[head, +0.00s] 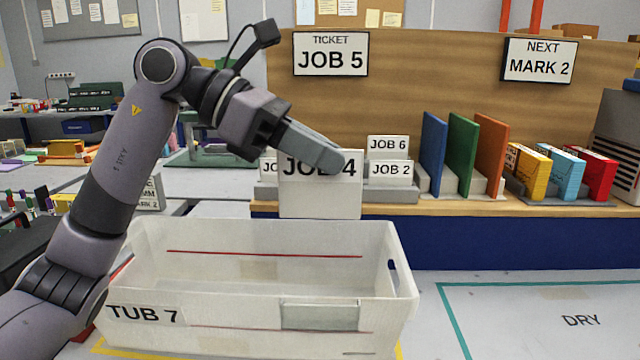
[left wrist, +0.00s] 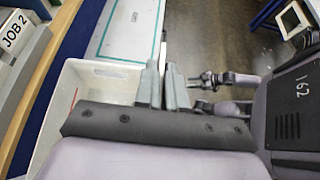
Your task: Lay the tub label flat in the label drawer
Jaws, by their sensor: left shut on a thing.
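My left gripper (head: 335,162) is shut on a white card marked JOB 4 (head: 320,198), the only label in a gripper. It hangs upright above the back of the white tub (head: 215,240), in front of the card rack. The fingers hide part of its lettering. In the left wrist view the left gripper (left wrist: 166,88) has the thin white card edge (left wrist: 171,72) between its fingers. The tub carries a TUB 7 label (head: 145,314) and a pale blank plate (head: 320,316) on its front. I cannot pick out a label drawer. My right gripper (left wrist: 210,79) shows small in the left wrist view.
The grey rack (head: 400,196) behind holds JOB 6 (head: 388,144) and JOB 2 (head: 390,170) cards. Coloured panels (head: 463,152) and boxes (head: 590,172) stand on the shelf to the right. The table area marked DRY (head: 580,321) is clear.

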